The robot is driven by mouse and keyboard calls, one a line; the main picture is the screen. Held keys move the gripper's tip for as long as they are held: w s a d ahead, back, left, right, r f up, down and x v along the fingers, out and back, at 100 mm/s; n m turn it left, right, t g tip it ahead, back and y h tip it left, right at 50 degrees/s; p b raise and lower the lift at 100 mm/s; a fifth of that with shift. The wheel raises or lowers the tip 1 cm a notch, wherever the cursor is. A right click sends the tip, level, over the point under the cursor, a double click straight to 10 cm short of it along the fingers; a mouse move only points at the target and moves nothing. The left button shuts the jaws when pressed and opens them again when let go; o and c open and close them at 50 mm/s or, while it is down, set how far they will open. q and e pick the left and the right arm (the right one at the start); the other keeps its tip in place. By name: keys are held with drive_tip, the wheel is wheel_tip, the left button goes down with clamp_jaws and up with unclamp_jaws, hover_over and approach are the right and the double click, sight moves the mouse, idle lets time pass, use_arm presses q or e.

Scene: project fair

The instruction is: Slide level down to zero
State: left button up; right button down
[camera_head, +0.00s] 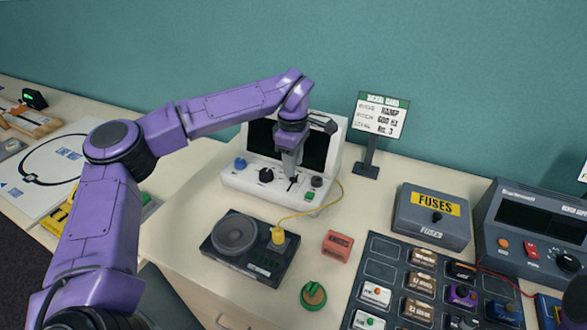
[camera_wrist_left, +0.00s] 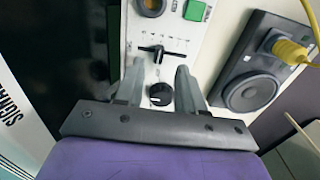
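The white console (camera_head: 270,185) with a dark screen stands at the back of the table. Its black slider (camera_wrist_left: 158,51) sits in a short dark slot beside a row of fine marks, left of the slot's middle in the left wrist view; the mark labels are too small to read. My left gripper (camera_head: 292,178) points down over the console front at the slider. In the left wrist view my left gripper (camera_wrist_left: 160,72) is open, its fingers apart and empty, tips just short of the slider. A black knob (camera_wrist_left: 160,94) shows between the fingers. My right gripper is not in view.
Beside the slider are a green button (camera_wrist_left: 195,10) and a blue knob (camera_head: 240,163). A speaker box (camera_head: 225,260) with a yellow plug (camera_head: 278,236) and cable stands in front. A sign (camera_head: 380,116) stands right of the console; a fuse box (camera_head: 432,215) is further right.

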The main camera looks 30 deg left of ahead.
sight(294, 179)
use_arm(q)
drive_tip(key=f, duration=0.3)
drive_tip(key=shift+w+f, duration=0.1)
drive_tip(key=shift+w, duration=0.1)
drive_tip(key=shift+s+f, duration=0.1)
drive_tip(key=shift+f, duration=0.3)
clamp_jaws()
idle(0.9)
